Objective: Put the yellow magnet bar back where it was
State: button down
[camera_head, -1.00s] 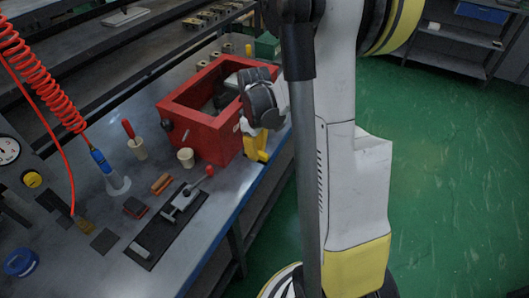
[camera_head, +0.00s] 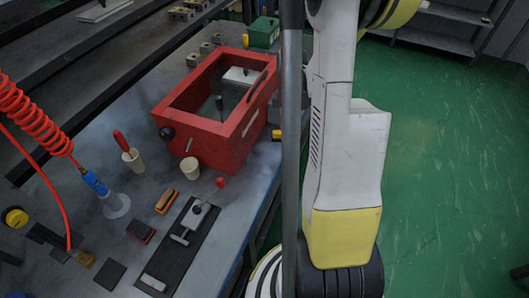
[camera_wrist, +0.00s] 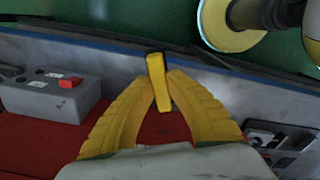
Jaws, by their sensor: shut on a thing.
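The yellow magnet bar (camera_wrist: 158,82) shows in the wrist view as a short yellow bar between the fingertips. My gripper (camera_wrist: 160,92) has two yellow ribbed fingers, shut on the bar. The bar points toward the blue bench edge, over the grey strip of bench there; its height above it is hard to judge. In the head view my arm and column hide the gripper. A small yellow piece (camera_head: 276,135) shows just left of the column, beside the red box; I cannot tell whether it is the bar or a fingertip.
The open red box (camera_head: 223,153) stands on the bench, with red also below the fingers in the wrist view. A green box (camera_head: 264,32) stands behind. A cup (camera_head: 190,168) and black mat (camera_head: 165,262) are in front.

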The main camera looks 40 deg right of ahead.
jog(key=b, duration=0.2)
send_over(266, 157)
notch_tip(266, 157, down, 4)
jog(key=shift+d+f, duration=0.1)
notch_tip(266, 157, down, 4)
jog(key=shift+r+b, duration=0.1)
jog(key=shift+b, duration=0.75)
jog(key=shift+r, duration=0.1)
jog(key=c, duration=1.8)
grip_release()
jog(key=shift+f, duration=0.25)
jog(key=o, duration=0.3)
jog(key=shift+r, duration=0.1)
